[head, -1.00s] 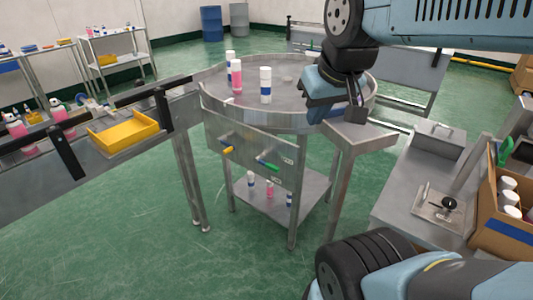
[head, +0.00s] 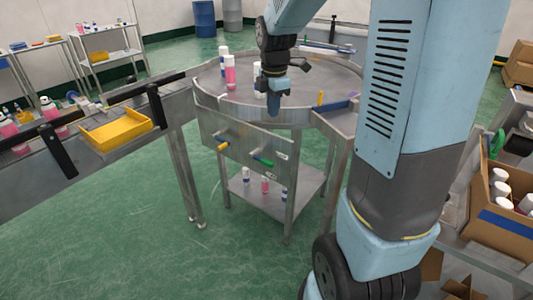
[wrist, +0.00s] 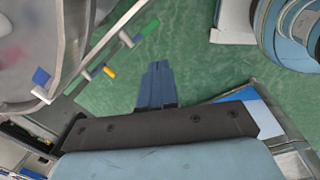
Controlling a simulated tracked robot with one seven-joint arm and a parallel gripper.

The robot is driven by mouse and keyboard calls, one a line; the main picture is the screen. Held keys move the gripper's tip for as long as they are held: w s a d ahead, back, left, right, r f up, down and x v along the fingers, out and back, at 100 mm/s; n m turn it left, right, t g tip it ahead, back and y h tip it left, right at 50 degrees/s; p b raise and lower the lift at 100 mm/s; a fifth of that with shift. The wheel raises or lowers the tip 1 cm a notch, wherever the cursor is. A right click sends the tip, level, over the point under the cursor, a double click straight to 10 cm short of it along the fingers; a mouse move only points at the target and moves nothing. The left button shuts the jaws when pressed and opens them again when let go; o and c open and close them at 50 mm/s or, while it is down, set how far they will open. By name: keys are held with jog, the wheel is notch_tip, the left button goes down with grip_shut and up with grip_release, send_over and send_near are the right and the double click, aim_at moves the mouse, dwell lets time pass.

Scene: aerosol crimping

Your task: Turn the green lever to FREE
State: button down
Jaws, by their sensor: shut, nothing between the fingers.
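The green lever (head: 262,161) sits on the right part of the grey panel below the round table's rim, its handle slanting down to the right. Small pale labels beside it are too small to read. In the wrist view, the green lever (wrist: 146,31) is at the top, beyond my fingertips and to their left. My gripper (head: 273,112) points down in front of the table rim, above the lever and apart from it. Its blue fingers (wrist: 157,66) are together and empty in the wrist view.
A yellow lever (head: 223,146) is on the same panel, to the left. Several bottles, including a pink one (head: 231,77), stand on the round table (head: 212,84). A conveyor with a yellow tray (head: 118,130) is at left. A carton (head: 500,233) is at right.

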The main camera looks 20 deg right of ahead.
jog(key=w+f+n+g, duration=0.1)
jog(key=w+f+n, duration=0.4)
jog(key=f, duration=0.1)
send_near(270, 162)
jog(key=shift+n, duration=0.3)
jog(key=f, duration=0.4)
jog(key=w+f, duration=0.1)
jog(key=f, duration=0.1)
jog(key=shift+w+a+f, duration=0.1)
jog(key=shift+a+f, duration=0.05)
jog(key=shift+f, duration=0.3)
jog(key=shift+f, duration=0.2)
jog(key=shift+s+d+f, duration=0.15)
jog(key=shift+s+f, duration=0.05)
jog(key=shift+f, duration=0.4)
jog(key=shift+s+d+f, duration=0.2)
jog(key=shift+f, duration=1.75)
